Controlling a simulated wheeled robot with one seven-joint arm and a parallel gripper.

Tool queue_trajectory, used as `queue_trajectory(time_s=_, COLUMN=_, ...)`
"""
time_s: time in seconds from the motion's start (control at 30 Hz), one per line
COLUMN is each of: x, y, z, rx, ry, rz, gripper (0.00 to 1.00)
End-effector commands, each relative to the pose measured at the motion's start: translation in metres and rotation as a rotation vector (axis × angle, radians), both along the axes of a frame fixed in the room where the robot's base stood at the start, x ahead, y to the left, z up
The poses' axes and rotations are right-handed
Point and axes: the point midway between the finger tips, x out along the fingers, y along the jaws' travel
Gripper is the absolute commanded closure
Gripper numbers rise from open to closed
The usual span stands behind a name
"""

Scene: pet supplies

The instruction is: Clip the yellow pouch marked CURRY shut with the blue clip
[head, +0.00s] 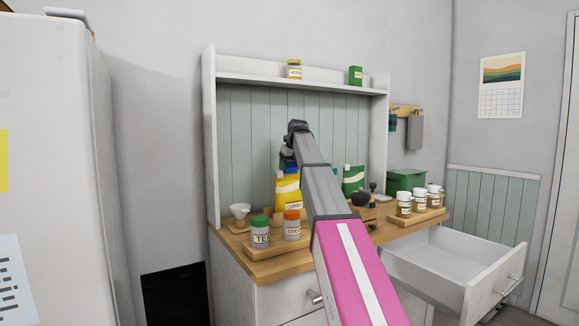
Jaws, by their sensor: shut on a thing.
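The yellow pouch marked CURRY (286,192) stands upright on the wooden counter, partly hidden on its right by my arm. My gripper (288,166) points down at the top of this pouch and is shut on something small. A patch of blue shows there, which looks like the blue clip (285,153), mostly hidden by my gripper and arm. I cannot tell whether the clip sits around the pouch's top edge or only close above it.
Jars marked TEA (260,232) and COCOA (292,225) stand on a tray in front of the pouch. A white cup (241,211) is to the left. A green pouch (353,179), white jars (404,204) and a green bin (406,181) are to the right. A drawer (450,262) hangs open.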

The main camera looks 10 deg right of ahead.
Motion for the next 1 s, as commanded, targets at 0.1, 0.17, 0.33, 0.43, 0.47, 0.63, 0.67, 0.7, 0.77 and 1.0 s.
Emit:
queue_trajectory(time_s=0.1, x=0.000, y=0.000, z=-0.003, rx=0.001, ry=0.000, rz=0.000, gripper=0.59)
queue_trajectory(time_s=0.17, x=0.000, y=0.000, z=-0.004, rx=0.000, ry=0.001, rz=0.000, gripper=0.59)
queue_trajectory(time_s=0.33, x=0.000, y=0.000, z=-0.004, rx=0.000, ry=0.000, rz=0.000, gripper=0.59)
queue_trajectory(time_s=0.43, x=0.000, y=0.000, z=-0.004, rx=0.000, ry=0.001, rz=0.000, gripper=0.14)
queue_trajectory(time_s=0.47, x=0.000, y=0.000, z=-0.004, rx=0.000, ry=0.001, rz=0.000, gripper=0.07)
queue_trajectory(time_s=0.63, x=0.000, y=0.001, z=-0.004, rx=0.001, ry=0.002, rz=0.001, gripper=0.07)
queue_trajectory(time_s=0.67, x=0.000, y=0.001, z=-0.004, rx=0.001, ry=0.002, rz=0.001, gripper=0.07)
queue_trajectory(time_s=0.7, x=-0.001, y=0.001, z=-0.004, rx=0.001, ry=0.002, rz=0.001, gripper=0.07)
queue_trajectory(time_s=0.77, x=-0.001, y=0.001, z=-0.004, rx=0.001, ry=0.002, rz=0.001, gripper=0.07)
queue_trajectory(time_s=1.0, x=-0.006, y=-0.002, z=0.012, rx=0.001, ry=-0.001, rz=0.000, gripper=0.07)
